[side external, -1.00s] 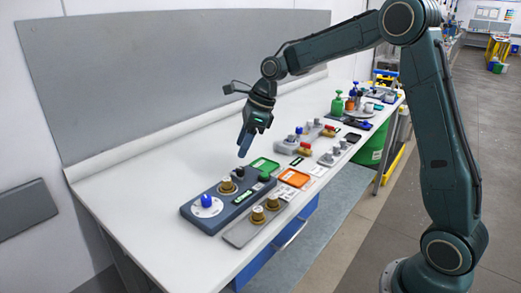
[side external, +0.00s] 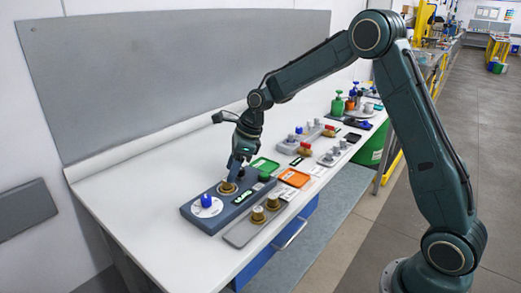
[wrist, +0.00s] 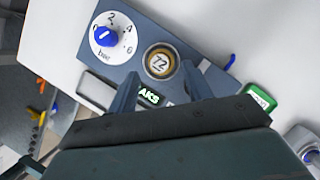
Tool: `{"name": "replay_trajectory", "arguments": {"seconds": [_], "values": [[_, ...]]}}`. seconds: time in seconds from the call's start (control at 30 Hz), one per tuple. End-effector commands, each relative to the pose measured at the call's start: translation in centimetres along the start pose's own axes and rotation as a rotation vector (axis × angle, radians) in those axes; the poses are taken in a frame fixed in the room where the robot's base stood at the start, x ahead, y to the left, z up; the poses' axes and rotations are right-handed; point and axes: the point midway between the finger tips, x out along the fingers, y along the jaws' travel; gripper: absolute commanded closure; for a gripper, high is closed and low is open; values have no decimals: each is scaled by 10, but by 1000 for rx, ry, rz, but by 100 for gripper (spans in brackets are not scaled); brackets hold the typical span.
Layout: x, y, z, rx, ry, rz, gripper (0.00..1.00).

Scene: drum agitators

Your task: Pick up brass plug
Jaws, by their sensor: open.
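A round brass plug (side external: 227,189) sits in the slate-blue panel (side external: 190,212). In the wrist view this brass plug (wrist: 161,61) shows a pale top marked "72". My gripper (side external: 235,174) is right above it, pointing down at the panel. In the wrist view my gripper (wrist: 160,70) is open, one finger on each side of the plug's near edge, and nothing is held. I cannot tell whether the fingertips touch the plug or panel. Two more brass plugs (side external: 257,214) stand on a grey tray (side external: 238,238) in front of the panel.
A blue knob on a white numbered dial (wrist: 103,36) is beside the plug. The table's left and back parts are clear.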

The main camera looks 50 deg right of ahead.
Motion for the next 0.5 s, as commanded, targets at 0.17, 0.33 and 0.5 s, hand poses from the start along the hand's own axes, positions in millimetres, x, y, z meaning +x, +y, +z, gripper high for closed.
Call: {"name": "replay_trajectory", "arguments": {"seconds": [0.17, 0.33, 0.5], "values": [[23, 1, 1, -1, 2, 4, 50], [37, 0, 1, -1, 1, 2, 50], [39, 0, 1, -1, 1, 1, 50]]}}
